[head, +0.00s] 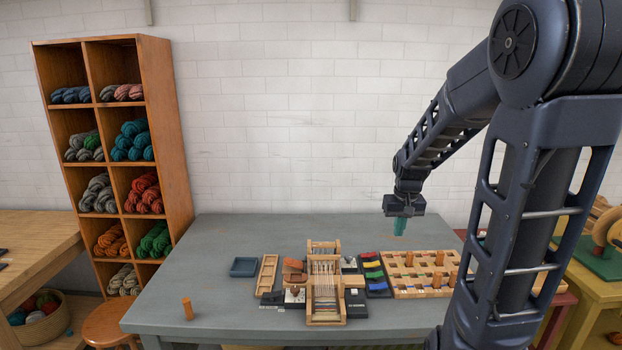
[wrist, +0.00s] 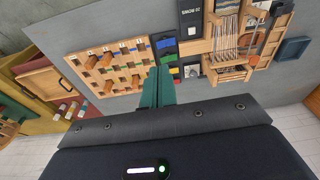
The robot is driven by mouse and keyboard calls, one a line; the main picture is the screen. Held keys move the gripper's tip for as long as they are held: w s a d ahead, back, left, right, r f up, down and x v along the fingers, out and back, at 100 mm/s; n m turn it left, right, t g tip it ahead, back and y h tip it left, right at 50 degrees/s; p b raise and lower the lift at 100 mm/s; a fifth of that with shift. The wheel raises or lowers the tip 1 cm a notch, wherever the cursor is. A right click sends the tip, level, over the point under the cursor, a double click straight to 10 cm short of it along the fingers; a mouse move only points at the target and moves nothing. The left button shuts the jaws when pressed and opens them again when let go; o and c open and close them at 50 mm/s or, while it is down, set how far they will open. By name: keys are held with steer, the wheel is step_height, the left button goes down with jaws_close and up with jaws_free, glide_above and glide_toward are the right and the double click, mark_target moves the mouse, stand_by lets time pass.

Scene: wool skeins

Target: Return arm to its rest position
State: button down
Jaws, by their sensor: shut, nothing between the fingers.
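My gripper (head: 400,226) hangs from my arm above the back right part of the grey table (head: 220,290), clear of everything on it. Its green fingers are together with nothing between them. The fingers also show from behind in the wrist view (wrist: 158,88), pointing toward the tabletop. My arm comes in from the right side of the head view and hides part of the table's right end.
A small wooden loom (head: 325,312) stands mid-table. Right of it are a dark tray (head: 377,292) with coloured pieces and a wooden peg board (head: 402,290). A wooden peg (head: 188,308) stands alone at left. A yarn shelf (head: 167,130) stands behind left.

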steer(key=s+d+r+t, duration=0.1)
steer(key=s+r, duration=0.4)
steer(key=s, duration=0.2)
steer(key=s+d+r+t, duration=0.1)
steer(key=s+r+t, duration=0.1)
steer(key=s+r, duration=0.3)
steer(key=shift+s, duration=1.65)
